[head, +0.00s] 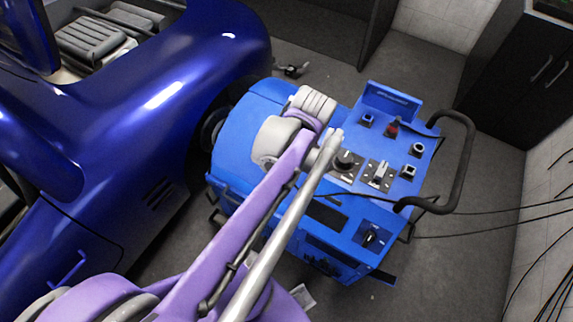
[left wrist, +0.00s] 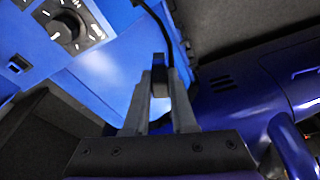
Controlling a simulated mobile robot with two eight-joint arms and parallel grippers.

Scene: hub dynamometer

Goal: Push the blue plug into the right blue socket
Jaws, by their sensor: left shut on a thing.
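My left gripper (left wrist: 160,72) shows in the left wrist view, its two grey fingers shut on a small dark block (left wrist: 158,90). It appears to be the blue plug, but its colour is hard to tell. A black cable (left wrist: 167,22) runs just above it. In the head view my left arm reaches over the blue machine (head: 245,130); the fingertips and plug are hidden there. Small square blue-and-black fittings, possibly sockets, sit on the panel, one at the upper left (head: 367,120) and one at the right (head: 417,149). My right gripper is out of view.
The panel also has a red button (head: 392,129) and a black knob (head: 344,162). A black handle (head: 468,160) loops off the machine's right side. A dark blue car (head: 150,120) stands at the left. Black cables hang at the right.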

